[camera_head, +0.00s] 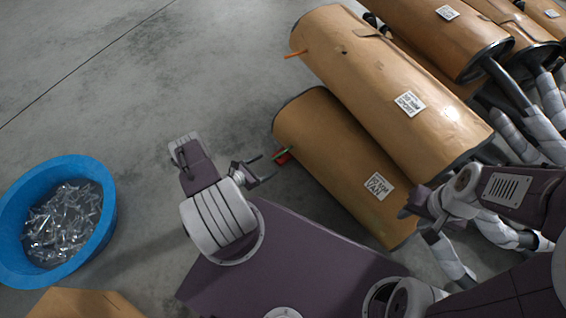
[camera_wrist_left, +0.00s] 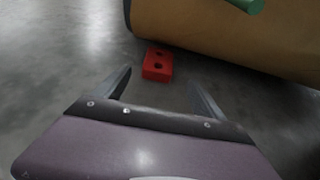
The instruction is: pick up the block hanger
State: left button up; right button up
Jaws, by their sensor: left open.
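A small red block (camera_head: 282,158) with a green rod (camera_head: 288,150) beside it shows at the end of the nearest brown muffler in the head view. In the left wrist view the red block (camera_wrist_left: 157,65) has two dark holes and appears just ahead of the fingertips, below the muffler's edge. The green part (camera_wrist_left: 247,5) shows above it on the muffler. My left gripper (camera_head: 268,166) is open and empty, close to the block; in the wrist view its fingers (camera_wrist_left: 160,79) straddle the line to it without holding it. My right gripper (camera_head: 410,208) is by the muffler's near end; its jaws are unclear.
Brown mufflers (camera_head: 385,90) with white labels are stacked at the right, with grey pipes at their ends. An orange rod (camera_head: 296,54) sticks out of the upper one. A blue tub (camera_head: 20,195) of clear pieces stands left. Grey floor is free at upper left.

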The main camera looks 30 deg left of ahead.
aim_at(281, 157)
pick_arm(q)
jog(key=b+x, duration=0.2)
jog(key=x, duration=0.1)
jog(key=shift+w+d+f+b, duration=0.1)
jog(key=shift+w+f+b, duration=0.1)
jog(key=shift+b, duration=0.15)
jog(key=shift+w+r, duration=0.15)
jog(key=shift+w, duration=0.1)
jog(key=b+x, duration=0.4)
jog(key=x, duration=0.1)
jog(key=shift+b, duration=0.3)
jog(key=shift+w, duration=0.15)
